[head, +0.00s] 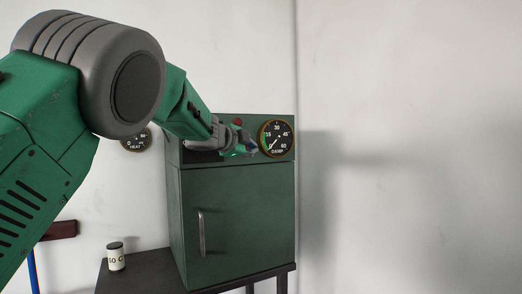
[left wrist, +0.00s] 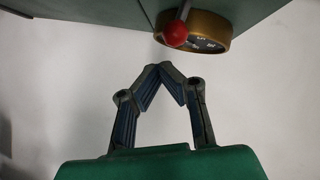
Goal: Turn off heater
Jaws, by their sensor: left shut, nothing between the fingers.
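The heater appears to be the green metal cabinet (head: 238,215) with a door handle (head: 203,232). A round brass-rimmed dial marked DAMP (head: 276,138) is on its upper front, its right side. A small red spot (head: 238,122) shows left of the dial. My left gripper (head: 252,148) is in front of the upper panel, left of the dial, and hides part of the panel. In the left wrist view, the left gripper (left wrist: 166,68) is shut and empty, fingertips together. A red ball on a metal lever (left wrist: 176,33) is beyond the fingertips, apart from them, before the brass dial (left wrist: 208,36).
The cabinet stands on a dark table (head: 140,274). A small labelled jar (head: 116,257) is on the table's left part. A gauge marked HEAT (head: 136,139) is on the wall, partly behind my arm. The space right of the cabinet is clear before a white wall.

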